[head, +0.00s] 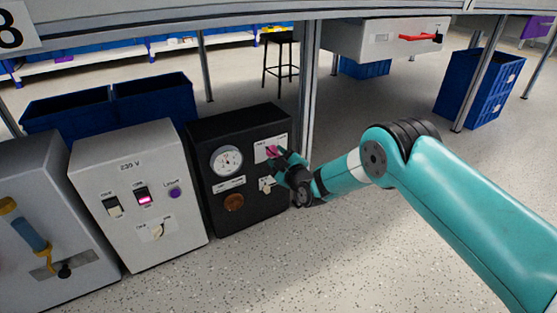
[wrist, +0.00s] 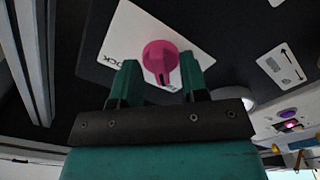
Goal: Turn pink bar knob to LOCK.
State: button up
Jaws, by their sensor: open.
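The pink bar knob (wrist: 160,58) sits on a white label plate (wrist: 120,38) on the face of the black box (head: 232,128). In the wrist view, part of the word LOCK shows on the plate left of the knob. In the head view, the knob (head: 272,152) is partly behind my gripper (head: 284,160). In the wrist view, my gripper (wrist: 160,75) is open, with one finger on each side of the knob's lower part. I cannot tell whether the fingers touch it. The knob's exact pointing direction is hard to read.
The black box also carries a round gauge (head: 226,161), a brown round knob (head: 234,202) and a light switch (head: 266,185) just below my gripper. A grey 230 V box (head: 140,190) stands to the left. A metal post (head: 309,90) rises close behind, on the right.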

jog(key=shift+c, duration=0.4)
grip_shut()
jog(key=shift+m, duration=0.3)
jog(key=m+p, duration=0.1)
jog(key=m, duration=0.2)
jog(key=shift+m, duration=0.3)
jog(key=m+p, duration=0.1)
jog(key=m, duration=0.3)
jog(key=shift+m, duration=0.3)
jog(key=m, duration=0.4)
jog(key=shift+s+m+p, duration=0.1)
jog(key=shift+m+p, duration=0.2)
jog(key=shift+p, duration=0.05)
jog(key=shift+m, duration=2.2)
